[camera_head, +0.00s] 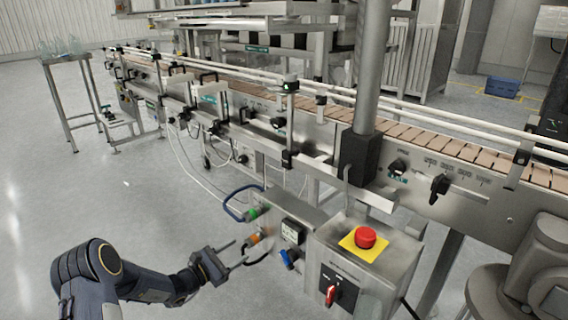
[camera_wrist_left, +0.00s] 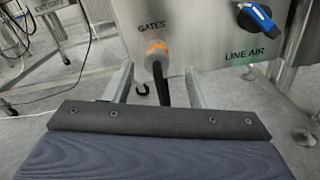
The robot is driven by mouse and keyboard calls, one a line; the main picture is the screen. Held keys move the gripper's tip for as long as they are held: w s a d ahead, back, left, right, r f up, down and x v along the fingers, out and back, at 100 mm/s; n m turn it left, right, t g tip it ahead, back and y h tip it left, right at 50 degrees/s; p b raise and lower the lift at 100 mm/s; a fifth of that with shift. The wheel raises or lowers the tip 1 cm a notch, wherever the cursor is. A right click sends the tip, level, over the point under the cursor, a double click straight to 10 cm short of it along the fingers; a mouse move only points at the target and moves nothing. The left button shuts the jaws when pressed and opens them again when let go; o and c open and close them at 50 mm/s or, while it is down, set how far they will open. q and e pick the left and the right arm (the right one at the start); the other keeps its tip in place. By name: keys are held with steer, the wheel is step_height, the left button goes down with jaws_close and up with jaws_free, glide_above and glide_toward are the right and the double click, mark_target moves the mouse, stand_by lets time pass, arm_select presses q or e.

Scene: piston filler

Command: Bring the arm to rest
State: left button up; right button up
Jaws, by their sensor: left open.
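My left gripper (camera_head: 241,255) is open, in front of the low end of the metal control panel in the head view. Its two fingers also show in the left wrist view (camera_wrist_left: 158,88). The fingers look apart from the connector, and nothing is held. In the head view the orange connector (camera_head: 256,238) is just past the fingertips.
A blue LINE AIR valve handle (camera_head: 289,258) is right of the connector. A control box with a red emergency button (camera_head: 365,237) and a red switch (camera_head: 331,295) stands further right. The conveyor (camera_head: 400,130) runs behind. Open floor (camera_head: 120,200) lies to the left.

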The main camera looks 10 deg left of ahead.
arm_select(q)
steer(key=s+d+r+m+g+h, duration=0.1)
steer(key=s+d+r+m+g, duration=0.3)
steer(key=s+r+m, duration=0.45)
steer(key=s+d+r+m+g, duration=0.3)
steer(key=s+r+m+g, duration=0.25)
steer(key=s+r, duration=0.5)
steer(key=s+a+f+m+t+y, duration=0.15)
steer(key=s+m+y, duration=0.3)
steer(key=s, duration=0.65)
steer(key=s+a+m+y, duration=0.3)
steer(key=s+m+y, duration=0.15)
steer(key=s, duration=0.65)
step_height(320, 180, up, 33)
steer(key=p, duration=3.3)
steer(key=shift+s+d, duration=0.1)
